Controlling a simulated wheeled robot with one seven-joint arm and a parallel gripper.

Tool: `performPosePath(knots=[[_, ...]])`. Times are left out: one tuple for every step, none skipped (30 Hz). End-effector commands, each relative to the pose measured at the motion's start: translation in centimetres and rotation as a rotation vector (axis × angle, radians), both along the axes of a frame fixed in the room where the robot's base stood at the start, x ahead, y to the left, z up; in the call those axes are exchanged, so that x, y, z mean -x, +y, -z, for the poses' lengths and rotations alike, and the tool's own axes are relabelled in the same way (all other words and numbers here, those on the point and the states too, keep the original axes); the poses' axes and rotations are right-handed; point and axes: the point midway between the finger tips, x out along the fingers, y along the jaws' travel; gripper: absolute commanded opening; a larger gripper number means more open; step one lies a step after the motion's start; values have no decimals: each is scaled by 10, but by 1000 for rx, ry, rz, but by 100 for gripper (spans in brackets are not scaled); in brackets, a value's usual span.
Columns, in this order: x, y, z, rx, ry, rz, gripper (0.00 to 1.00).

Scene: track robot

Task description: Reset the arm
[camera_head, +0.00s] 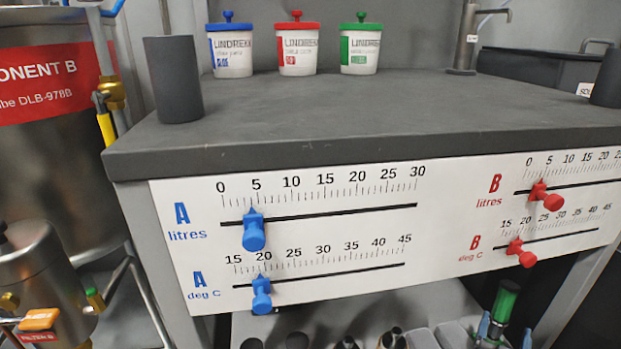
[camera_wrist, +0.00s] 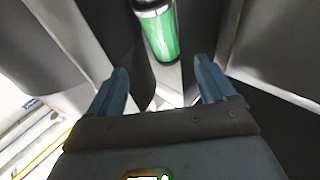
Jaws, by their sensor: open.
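My gripper (camera_wrist: 161,70) is open in the wrist view, with its two blue-grey fingers apart and nothing between them. A green cylinder with a dark and silver end (camera_wrist: 162,35) lies just beyond the fingertips. In the head view, blue finger-like tips (camera_head: 506,327) show low at the right, around the lower end of a green, black-ended cylinder (camera_head: 504,301). They look like my gripper. Whether the fingers touch the cylinder cannot be told. Most of my arm is out of view.
A grey bench (camera_head: 350,110) bears three lidded tubs (camera_head: 297,58) and a dark cylinder (camera_head: 173,80). Its white front panel (camera_head: 440,205) has blue sliders (camera_head: 254,232) and red sliders (camera_head: 548,198). Metal tanks (camera_head: 55,140) and pipes crowd the left. Several small items stand below the panel.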

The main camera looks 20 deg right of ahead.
Motion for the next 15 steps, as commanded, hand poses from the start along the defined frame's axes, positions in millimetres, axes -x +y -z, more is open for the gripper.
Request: performPosePath(knots=[[1, 2, 1, 0, 1, -4, 83], [1, 5, 1, -2, 2, -10, 83], [2, 11, 2, -4, 5, -23, 83], [4, 18, 3, -6, 9, -36, 83], [6, 26, 4, -9, 13, -53, 83], [10, 39, 6, -14, 20, -80, 83], [13, 51, 7, -18, 24, -103, 83], [17, 63, 7, -22, 31, -130, 83], [22, 81, 8, -29, 40, -166, 83], [27, 94, 7, -36, 47, -195, 83], [32, 107, 7, -40, 55, -225, 83], [39, 124, 5, -48, 64, -262, 83], [45, 137, 3, -54, 72, -291, 83], [51, 150, 1, -60, 81, -319, 83], [59, 166, -2, -68, 91, -356, 83]])
